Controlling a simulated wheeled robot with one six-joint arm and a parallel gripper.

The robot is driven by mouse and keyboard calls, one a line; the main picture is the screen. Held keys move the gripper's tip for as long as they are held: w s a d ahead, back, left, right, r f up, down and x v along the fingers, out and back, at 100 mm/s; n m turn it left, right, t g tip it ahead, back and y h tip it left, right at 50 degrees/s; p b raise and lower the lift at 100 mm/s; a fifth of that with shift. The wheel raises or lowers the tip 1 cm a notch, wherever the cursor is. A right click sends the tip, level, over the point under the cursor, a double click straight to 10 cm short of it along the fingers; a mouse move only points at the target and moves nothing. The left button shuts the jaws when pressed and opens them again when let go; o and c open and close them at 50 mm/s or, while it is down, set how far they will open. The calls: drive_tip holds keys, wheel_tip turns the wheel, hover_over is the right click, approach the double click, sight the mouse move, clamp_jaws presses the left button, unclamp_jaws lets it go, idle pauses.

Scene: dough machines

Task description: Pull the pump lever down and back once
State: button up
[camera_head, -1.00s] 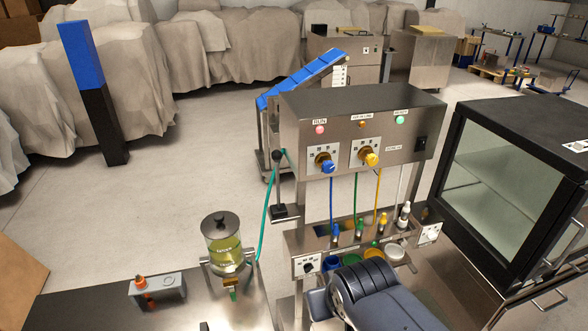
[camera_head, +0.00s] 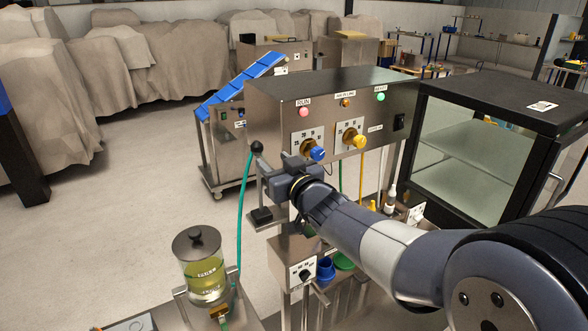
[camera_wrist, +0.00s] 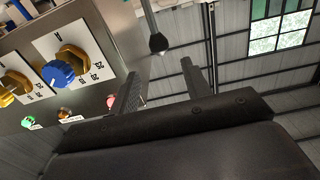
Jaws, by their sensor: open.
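The pump lever's black ball knob (camera_head: 257,147) stands at the left side of the steel control box (camera_head: 335,95). In the wrist view the knob (camera_wrist: 158,43) and its rod show beyond my fingertips, roughly between them and apart from both. My gripper (camera_head: 268,178) is open and empty, just below and right of the knob in the head view. Its two dark fingers (camera_wrist: 162,82) also show in the wrist view. The lower part of the lever is partly hidden by my gripper in the head view.
A blue dial (camera_head: 317,154) and a yellow dial (camera_head: 360,142) sit on the box front, close to my gripper. A green hose (camera_head: 241,225) hangs left of it, near a jar of yellow liquid (camera_head: 205,270). A glass-fronted cabinet (camera_head: 490,130) stands right. Open floor lies left.

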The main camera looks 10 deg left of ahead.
sight(259, 147)
drive_tip(key=shift+p+x, duration=0.65)
drive_tip(key=shift+x, duration=3.55)
drive_tip(key=shift+w+a, duration=0.15)
drive_tip(key=shift+c, duration=0.5)
